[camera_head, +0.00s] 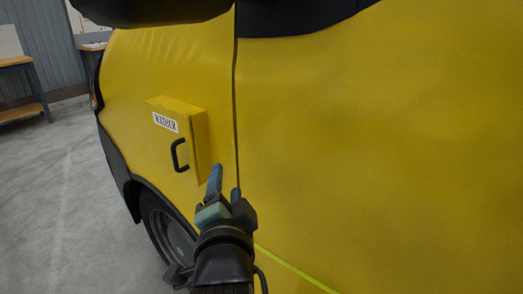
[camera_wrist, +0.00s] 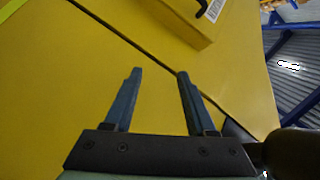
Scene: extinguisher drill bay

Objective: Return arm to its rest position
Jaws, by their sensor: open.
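My gripper (camera_head: 225,182) is raised in front of the yellow vehicle's side in the head view, just right of and below a yellow box. In the wrist view my gripper (camera_wrist: 158,75) shows two blue-grey fingers spread apart with nothing between them. Behind the fingers is the yellow panel (camera_wrist: 60,90) with a dark seam running across it. I cannot tell how far the fingertips are from the panel.
The yellow box (camera_head: 200,140), labelled "WASHER", with a black handle (camera_head: 178,155), sticks out from the vehicle panel (camera_head: 380,150). A wheel (camera_head: 168,232) is below it. A workbench (camera_head: 22,90) stands at the far left. Grey floor (camera_head: 70,210) at left is clear.

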